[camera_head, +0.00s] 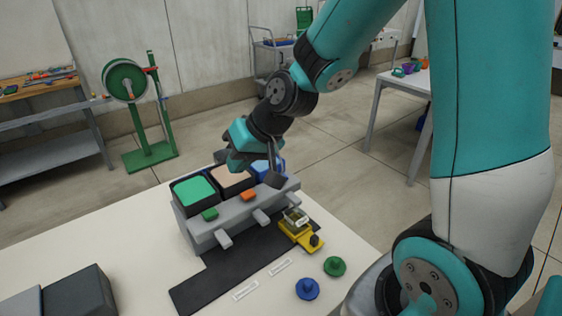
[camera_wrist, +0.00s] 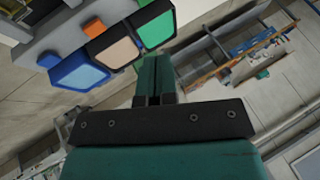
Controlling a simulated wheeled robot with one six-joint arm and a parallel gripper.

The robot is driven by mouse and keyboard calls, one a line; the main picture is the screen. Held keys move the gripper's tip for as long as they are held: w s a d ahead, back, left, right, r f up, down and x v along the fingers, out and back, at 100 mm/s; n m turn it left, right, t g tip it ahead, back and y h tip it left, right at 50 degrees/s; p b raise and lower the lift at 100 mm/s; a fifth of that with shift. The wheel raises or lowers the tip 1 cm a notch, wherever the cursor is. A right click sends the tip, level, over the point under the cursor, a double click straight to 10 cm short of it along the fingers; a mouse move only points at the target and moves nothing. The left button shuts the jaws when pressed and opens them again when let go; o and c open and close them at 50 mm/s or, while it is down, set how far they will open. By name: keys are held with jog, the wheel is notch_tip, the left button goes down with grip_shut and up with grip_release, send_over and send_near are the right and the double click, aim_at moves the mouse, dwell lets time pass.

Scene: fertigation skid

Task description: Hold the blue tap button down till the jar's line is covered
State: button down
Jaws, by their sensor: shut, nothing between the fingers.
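The blue tap button (camera_wrist: 48,60) shows in the wrist view at the front of the grey skid, before the blue-topped tank (camera_wrist: 80,72); in the head view my arm hides it. The blue tank also shows in the head view (camera_head: 262,168). The small clear jar (camera_head: 294,216) stands in a yellow holder (camera_head: 287,231) by the right-hand spout. Its line and fill level are too small to read. My gripper (camera_wrist: 155,66) is shut and empty. It is over the tank side of the skid, apart from the blue button.
The green button (camera_head: 209,214) and orange button (camera_head: 248,195) sit along the skid front, left of the blue one. A blue knob (camera_head: 307,289) and green knob (camera_head: 335,266) lie on the table front. A dark box (camera_head: 78,294) stands at left.

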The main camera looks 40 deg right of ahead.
jog(key=w+d+f+m+t+h+p, duration=0.1)
jog(key=w+d+f+m+t+p, duration=0.1)
jog(key=d, duration=0.6)
jog(key=w+d+f+m+t+h+p, duration=0.1)
jog(key=w+d+m+t+h+p, duration=0.1)
jog(key=w+d+m, duration=0.3)
jog(key=d, duration=0.4)
jog(key=shift+w+f+h, duration=0.3)
jog(key=shift+w+f, duration=0.1)
jog(key=shift+f, duration=0.1)
notch_tip(320, 180, down, 9)
jog(key=b, duration=0.6)
jog(key=shift+r, duration=0.2)
jog(key=shift+a, duration=0.1)
jog(key=shift+f+b, duration=0.45)
jog(key=shift+b, duration=0.15)
jog(key=shift+f+b, duration=0.5)
dwell(3.4)
